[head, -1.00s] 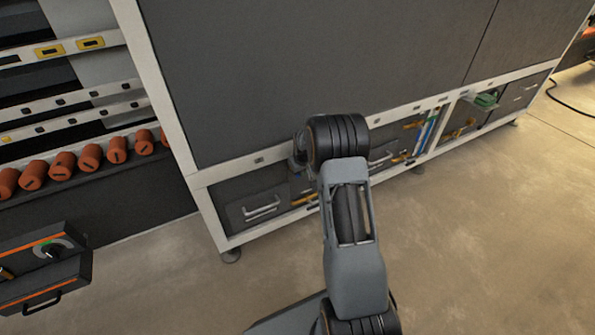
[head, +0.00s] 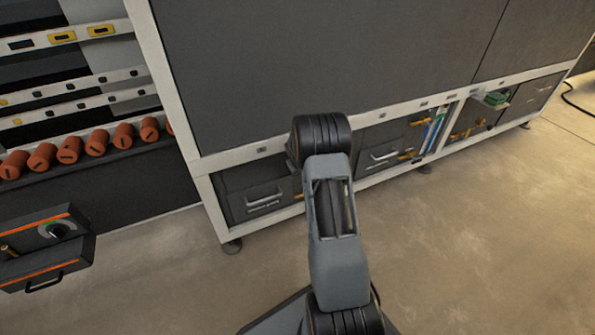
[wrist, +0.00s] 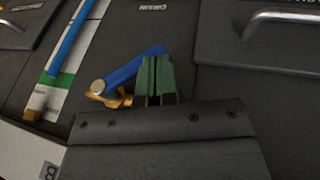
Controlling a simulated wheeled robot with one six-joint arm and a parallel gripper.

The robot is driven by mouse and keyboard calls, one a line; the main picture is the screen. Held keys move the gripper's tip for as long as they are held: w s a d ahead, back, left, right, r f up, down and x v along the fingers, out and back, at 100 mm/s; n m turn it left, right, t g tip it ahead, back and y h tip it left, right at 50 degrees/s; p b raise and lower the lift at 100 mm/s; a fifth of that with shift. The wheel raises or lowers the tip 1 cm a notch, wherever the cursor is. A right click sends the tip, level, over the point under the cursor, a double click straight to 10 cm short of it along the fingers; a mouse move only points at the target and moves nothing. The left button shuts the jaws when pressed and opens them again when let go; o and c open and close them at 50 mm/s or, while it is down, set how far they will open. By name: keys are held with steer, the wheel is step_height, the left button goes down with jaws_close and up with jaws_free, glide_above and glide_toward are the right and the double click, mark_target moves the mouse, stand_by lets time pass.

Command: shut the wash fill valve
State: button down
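In the wrist view, a valve has a brass body (wrist: 108,97) with a round pale end and a blue lever (wrist: 122,75) slanting up to the right. I cannot read a label that marks it as the wash fill valve. My gripper (wrist: 157,72) shows as two green fingers side by side with almost no gap, so it looks shut. The fingers overlap the blue lever in the picture and cover part of it. I cannot tell whether they touch it. In the head view my gripper is hidden behind my arm.
A blue tube (wrist: 67,43) runs left of the valve. A drawer handle (wrist: 285,18) is at upper right. In the head view, the washer cabinet (head: 330,60) has brass fittings (head: 412,153) in its lower bay. A control box (head: 50,240) stands at left. Open floor (head: 480,240) lies at right.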

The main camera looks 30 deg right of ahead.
steer(key=shift+d+f+b, duration=0.3)
steer(key=shift+d+f, duration=0.1)
steer(key=shift+f, duration=0.4)
steer(key=shift+d+f+b, duration=0.3)
steer(key=shift+d+f, duration=0.05)
steer(key=shift+f, duration=0.45)
steer(key=shift+d+f, duration=0.1)
steer(key=shift+f, duration=0.05)
steer(key=s+a+r+p, duration=0.1)
steer(key=a+r, duration=0.3)
steer(key=a, duration=0.9)
steer(key=shift+s+r, duration=0.15)
steer(key=shift+a+r, duration=0.1)
